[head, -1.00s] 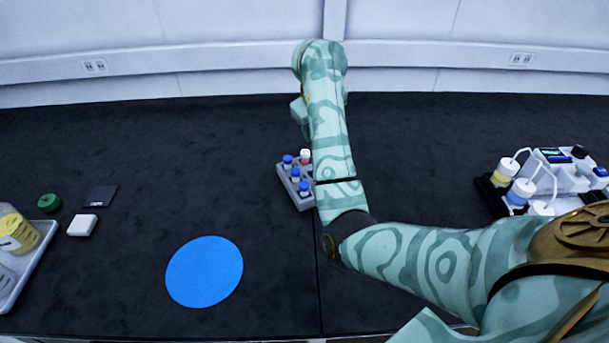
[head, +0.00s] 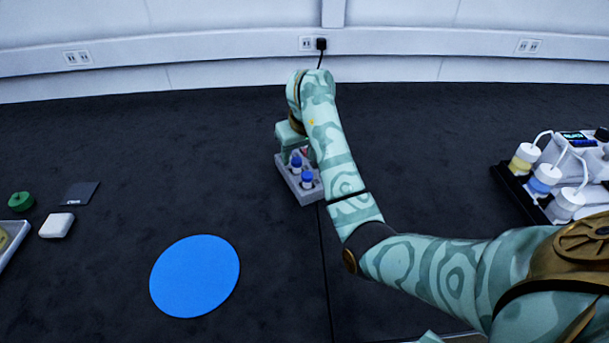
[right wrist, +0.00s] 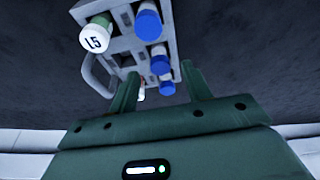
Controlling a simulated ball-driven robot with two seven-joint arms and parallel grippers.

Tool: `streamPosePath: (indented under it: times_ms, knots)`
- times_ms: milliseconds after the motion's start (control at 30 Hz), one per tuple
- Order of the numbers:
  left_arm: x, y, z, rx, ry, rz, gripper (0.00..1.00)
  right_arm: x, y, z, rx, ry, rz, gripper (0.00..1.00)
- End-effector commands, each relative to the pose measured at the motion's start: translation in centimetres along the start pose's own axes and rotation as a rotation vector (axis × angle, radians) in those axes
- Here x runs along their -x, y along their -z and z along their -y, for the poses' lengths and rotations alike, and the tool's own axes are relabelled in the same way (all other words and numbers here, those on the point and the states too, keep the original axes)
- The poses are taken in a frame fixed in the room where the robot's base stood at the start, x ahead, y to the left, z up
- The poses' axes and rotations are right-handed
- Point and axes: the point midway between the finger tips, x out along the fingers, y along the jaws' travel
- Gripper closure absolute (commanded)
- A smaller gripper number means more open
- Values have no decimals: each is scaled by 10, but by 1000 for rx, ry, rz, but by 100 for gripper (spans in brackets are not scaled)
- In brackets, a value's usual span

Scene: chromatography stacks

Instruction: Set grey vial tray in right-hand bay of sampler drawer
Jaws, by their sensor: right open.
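The grey vial tray (head: 303,198) stands on the dark bench near the middle of the head view, holding blue-capped vials. No sampler drawer can be made out. My left gripper is out of view.
An instrument with capped bottles in a black tray (head: 507,182) stands at the right. A blue disc (head: 195,275) lies front left. A green cap (head: 20,201), dark square (head: 80,193) and white block (head: 57,225) lie further left. The bench behind is clear.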

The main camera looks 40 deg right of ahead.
Motion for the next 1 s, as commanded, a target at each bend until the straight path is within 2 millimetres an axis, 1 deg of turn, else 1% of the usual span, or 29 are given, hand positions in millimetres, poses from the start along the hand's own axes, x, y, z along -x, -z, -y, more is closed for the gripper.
streamPosePath:
  times_ms: [33, 100, 200, 400, 433, 467, 500, 600, 867, 933, 1000]
  knots:
    - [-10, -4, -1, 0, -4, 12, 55, -18, -2, 0, 2, -3, 8, 51]
    - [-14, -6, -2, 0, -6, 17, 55, -26, -2, 0, 0, -2, 6, 51]
    - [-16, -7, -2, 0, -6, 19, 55, -29, -1, 0, 0, -1, 3, 51]
    - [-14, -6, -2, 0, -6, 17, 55, -27, 0, 1, 0, 0, 0, 51]
    - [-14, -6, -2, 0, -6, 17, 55, -27, 0, 1, 0, 0, 0, 57]
    - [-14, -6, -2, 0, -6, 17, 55, -27, 0, 1, 0, 0, 0, 65]
    - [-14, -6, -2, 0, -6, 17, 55, -27, 0, 1, 0, 0, 0, 76]
    - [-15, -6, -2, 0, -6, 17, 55, -27, 0, 1, 0, 0, 0, 100]
    - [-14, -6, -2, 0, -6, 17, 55, -26, 0, 1, 0, 0, -1, 100]
    - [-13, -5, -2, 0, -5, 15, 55, -23, 1, 1, 0, 0, -2, 100]
    - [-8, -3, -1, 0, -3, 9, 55, -13, 4, 1, 0, 1, -4, 100]
